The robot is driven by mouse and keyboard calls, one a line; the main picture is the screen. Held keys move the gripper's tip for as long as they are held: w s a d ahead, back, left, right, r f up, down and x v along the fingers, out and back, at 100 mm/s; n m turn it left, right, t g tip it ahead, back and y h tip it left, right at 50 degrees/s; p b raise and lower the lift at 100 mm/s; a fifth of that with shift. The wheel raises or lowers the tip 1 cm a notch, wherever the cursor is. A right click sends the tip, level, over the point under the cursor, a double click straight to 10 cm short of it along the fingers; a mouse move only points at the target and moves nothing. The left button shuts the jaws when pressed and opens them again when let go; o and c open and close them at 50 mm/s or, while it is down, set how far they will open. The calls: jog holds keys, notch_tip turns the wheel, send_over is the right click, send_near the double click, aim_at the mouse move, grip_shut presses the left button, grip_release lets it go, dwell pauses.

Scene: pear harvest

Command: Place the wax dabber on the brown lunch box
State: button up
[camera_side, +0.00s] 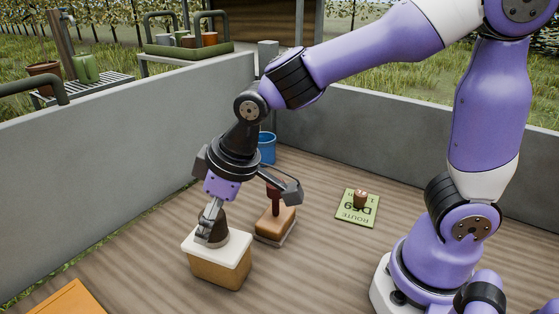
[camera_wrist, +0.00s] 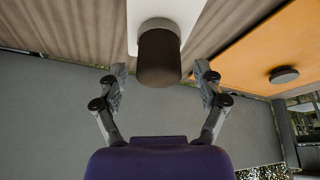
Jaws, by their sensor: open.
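The brown lunch box (camera_side: 222,270) is a tan-brown box with a cream-white lid, standing on the wooden deck in the side view. What looks like the wax dabber, a dark brown piece (camera_side: 219,230) with a pale collar, stands upright on that lid. In the wrist view the dark piece (camera_wrist: 159,58) and its pale collar show over the white lid (camera_wrist: 190,12). My gripper (camera_side: 208,229) is low over the lid, at the dark piece. In the wrist view my gripper (camera_wrist: 160,77) is open, a finger on each side, with gaps between fingers and piece.
A brown block with a dark upright handle (camera_side: 275,224) stands close right of the box. A green route card (camera_side: 350,214) with a small brown piece lies farther right. A blue container (camera_side: 267,148) stands behind. An orange slab (camera_side: 65,301) lies front left. Grey walls enclose the deck.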

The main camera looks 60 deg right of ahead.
jog(key=v, duration=1)
jog(key=s+d+f+m+h, duration=0.1)
jog(key=s+d+m, duration=0.1)
jog(key=d, duration=0.3)
jog(key=s+d+f+m+t, duration=0.1)
jog(key=s+d+f+m, duration=0.1)
jog(key=d, duration=0.4)
jog(key=s+m, duration=0.1)
jog(key=s, duration=0.1)
jog(key=shift+s+d+f+h, duration=0.15)
jog(key=shift+s+d+h, duration=0.15)
jog(key=shift+h, duration=0.1)
